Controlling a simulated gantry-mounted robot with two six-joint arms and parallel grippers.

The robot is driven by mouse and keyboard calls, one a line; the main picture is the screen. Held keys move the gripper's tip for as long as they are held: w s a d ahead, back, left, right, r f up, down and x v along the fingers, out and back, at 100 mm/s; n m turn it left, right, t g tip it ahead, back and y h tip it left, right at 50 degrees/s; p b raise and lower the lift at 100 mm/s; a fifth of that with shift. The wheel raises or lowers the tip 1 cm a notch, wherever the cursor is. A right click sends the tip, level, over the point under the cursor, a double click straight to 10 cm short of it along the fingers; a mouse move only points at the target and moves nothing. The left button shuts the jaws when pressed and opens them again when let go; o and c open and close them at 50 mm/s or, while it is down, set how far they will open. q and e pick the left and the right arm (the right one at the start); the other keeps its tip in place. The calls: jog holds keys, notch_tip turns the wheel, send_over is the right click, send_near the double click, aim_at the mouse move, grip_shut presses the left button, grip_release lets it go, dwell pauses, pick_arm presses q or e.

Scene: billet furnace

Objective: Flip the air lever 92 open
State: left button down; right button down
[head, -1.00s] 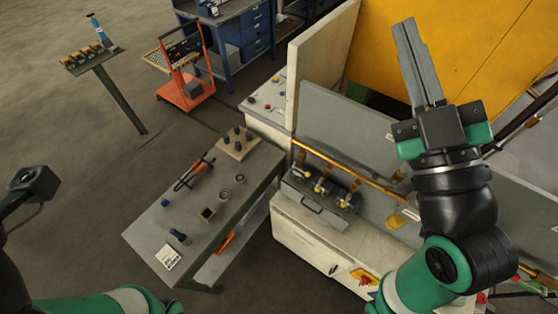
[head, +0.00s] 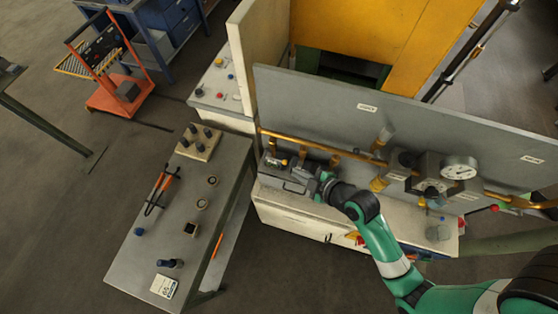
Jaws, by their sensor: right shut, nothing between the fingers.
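A dark grey valve box (head: 270,175) with a handle on its front sits on the white cabinet below the brass pipe. One lever with a pale handle (head: 279,162) and some yellow shows at its left end; I cannot read a number on it or tell its setting. My right gripper (head: 298,172) is at the box, shut and empty, just right of this lever. I cannot tell whether it touches a lever. It hides the middle and right of the box, with the other levers. My left gripper is out of view.
A grey panel (head: 310,105) rises behind the brass pipe (head: 310,144). A round gauge (head: 459,168) stands right of the box. At left is a steel table (head: 165,230) with tongs (head: 160,190) and small parts.

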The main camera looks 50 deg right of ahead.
send_over(277, 160)
jog(key=s+a, duration=0.3)
jog(key=s, duration=0.1)
notch_tip(277, 160, down, 6)
jog(key=shift+w+d+f+b, duration=0.3)
jog(key=shift+d+f, duration=0.35)
jog(key=shift+f, duration=0.15)
jog(key=shift+w+d+f+b, duration=0.25)
jog(key=shift+d+f, duration=0.4)
jog(key=shift+f, duration=0.1)
